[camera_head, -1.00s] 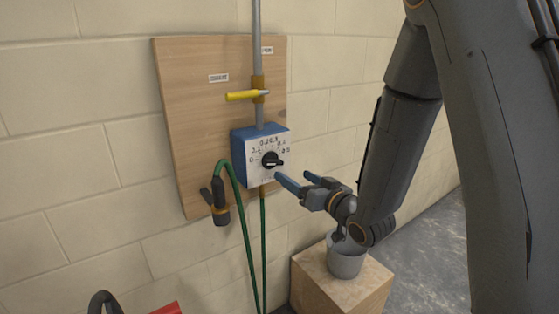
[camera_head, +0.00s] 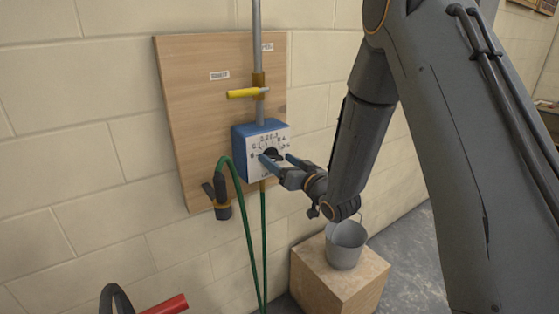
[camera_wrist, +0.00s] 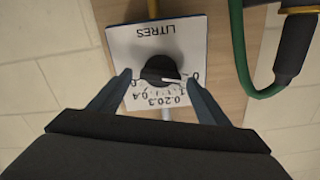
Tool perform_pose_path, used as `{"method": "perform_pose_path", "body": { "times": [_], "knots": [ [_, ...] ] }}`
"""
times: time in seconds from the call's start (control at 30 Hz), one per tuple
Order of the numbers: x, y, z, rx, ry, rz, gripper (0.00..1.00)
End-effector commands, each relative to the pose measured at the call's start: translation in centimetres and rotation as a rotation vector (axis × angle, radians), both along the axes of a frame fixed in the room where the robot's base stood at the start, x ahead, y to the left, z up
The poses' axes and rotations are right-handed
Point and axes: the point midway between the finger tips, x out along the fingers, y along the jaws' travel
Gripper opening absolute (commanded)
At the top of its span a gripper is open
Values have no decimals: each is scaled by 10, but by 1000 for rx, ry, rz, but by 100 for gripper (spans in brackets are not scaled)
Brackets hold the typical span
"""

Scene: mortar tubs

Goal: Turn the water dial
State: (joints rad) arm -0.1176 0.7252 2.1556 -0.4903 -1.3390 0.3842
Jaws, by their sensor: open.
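The water dial is a black knob (camera_wrist: 161,70) with a white pointer line on a white numbered face marked LITRES. The face is on a blue box (camera_head: 239,146) on the wooden board. In the wrist view the pointer aims to the right, near the 0 mark. My gripper (camera_head: 274,157) is open in front of the dial, with one blue finger on each side of the knob. In the wrist view the fingertips (camera_wrist: 158,74) flank the knob. I cannot tell whether they touch it. In the head view the fingers partly hide the knob.
A yellow lever (camera_head: 244,93) sits on the pipe above the box. A green hose (camera_head: 245,235) with a black nozzle (camera_head: 221,199) hangs at the left. A grey bucket (camera_head: 345,245) stands on a wooden block (camera_head: 328,284) below my gripper.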

Motion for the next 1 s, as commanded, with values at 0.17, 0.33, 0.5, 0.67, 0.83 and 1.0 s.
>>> {"method": "perform_pose_path", "body": {
  "times": [0.17, 0.33, 0.5, 0.67, 0.83, 1.0],
  "knots": [
    [0, 0, 0, 0, 0, 0, 53],
    [0, 0, 0, 0, 0, 0, 29],
    [0, 0, 0, 10, 7, 0, 29],
    [0, -1, 0, 55, 36, 0, 29],
    [1, -1, 0, 141, 94, 0, 29],
    [1, -1, 0, 241, 161, 1, 29]
  ]
}}
